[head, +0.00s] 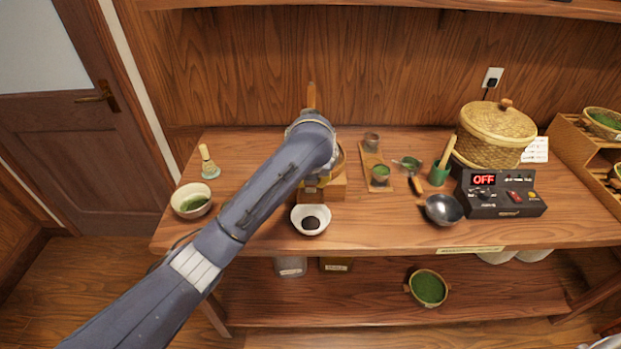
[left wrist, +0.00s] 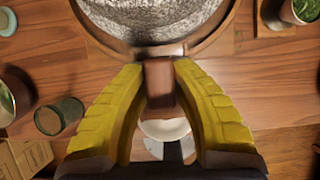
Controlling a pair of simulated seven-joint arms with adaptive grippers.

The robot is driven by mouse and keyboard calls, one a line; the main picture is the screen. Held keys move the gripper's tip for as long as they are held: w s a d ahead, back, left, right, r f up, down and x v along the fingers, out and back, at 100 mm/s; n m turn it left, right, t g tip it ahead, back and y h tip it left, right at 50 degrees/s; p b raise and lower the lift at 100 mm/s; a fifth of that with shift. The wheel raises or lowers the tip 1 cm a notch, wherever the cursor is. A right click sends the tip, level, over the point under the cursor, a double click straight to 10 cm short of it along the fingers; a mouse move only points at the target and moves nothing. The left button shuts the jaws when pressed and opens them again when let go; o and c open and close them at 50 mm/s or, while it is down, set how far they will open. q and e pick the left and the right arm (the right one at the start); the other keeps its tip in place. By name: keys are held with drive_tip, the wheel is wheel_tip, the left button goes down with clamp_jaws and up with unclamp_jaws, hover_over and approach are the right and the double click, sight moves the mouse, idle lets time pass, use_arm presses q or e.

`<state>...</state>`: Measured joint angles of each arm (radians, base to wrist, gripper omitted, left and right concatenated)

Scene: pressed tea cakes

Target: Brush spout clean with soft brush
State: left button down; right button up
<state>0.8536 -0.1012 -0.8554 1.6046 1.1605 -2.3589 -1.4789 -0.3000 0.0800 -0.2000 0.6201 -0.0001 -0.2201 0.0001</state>
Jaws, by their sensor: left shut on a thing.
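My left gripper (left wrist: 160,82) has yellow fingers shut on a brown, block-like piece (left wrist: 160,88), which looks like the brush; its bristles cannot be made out. Its wide far end is against or just over the rim of the round wooden tray (left wrist: 220,38) around the grey mill stone (left wrist: 150,12). I cannot pick out the spout there. A white bowl (left wrist: 165,130) lies below the fingers; in the head view the white bowl (head: 297,216) holds dark contents, in front of the mill's wooden base (head: 334,191).
A whisk on a stand (head: 207,165) and a bowl with green powder (head: 190,213) are at the left. Cups on a wooden board (head: 368,157), a dark bowl (head: 444,209), a control box reading OFF (head: 505,208) and a lidded basket (head: 490,140) are at the right.

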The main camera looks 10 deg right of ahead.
sight(311, 196)
use_arm(q)
drive_tip(key=shift+s+f, duration=0.15)
drive_tip(key=shift+s, duration=0.05)
idle(0.5)
drive_tip(key=shift+s+a+f, duration=0.1)
drive_tip(key=shift+s+a, duration=0.1)
drive_tip(key=shift+s, duration=0.9)
drive_tip(key=shift+s+a, duration=0.2)
drive_tip(key=shift+s, duration=0.85)
drive_tip(key=shift+w+d, duration=0.2)
drive_tip(key=shift+w, duration=1)
drive_tip(key=shift+w+d, duration=0.2)
drive_tip(key=shift+w, duration=0.95)
drive_tip(key=shift+s+a, duration=0.25)
drive_tip(key=shift+s, duration=1.05)
drive_tip(key=shift+s, duration=0.1)
drive_tip(key=shift+s+a, duration=0.15)
drive_tip(key=shift+s, duration=0.85)
drive_tip(key=shift+s+f+v, duration=0.1)
drive_tip(key=shift+s+v, duration=0.1)
drive_tip(key=shift+v, duration=1.2)
drive_tip(key=shift+s+f+v, duration=0.1)
drive_tip(key=shift+s+v, duration=0.1)
drive_tip(key=shift+v, duration=1.2)
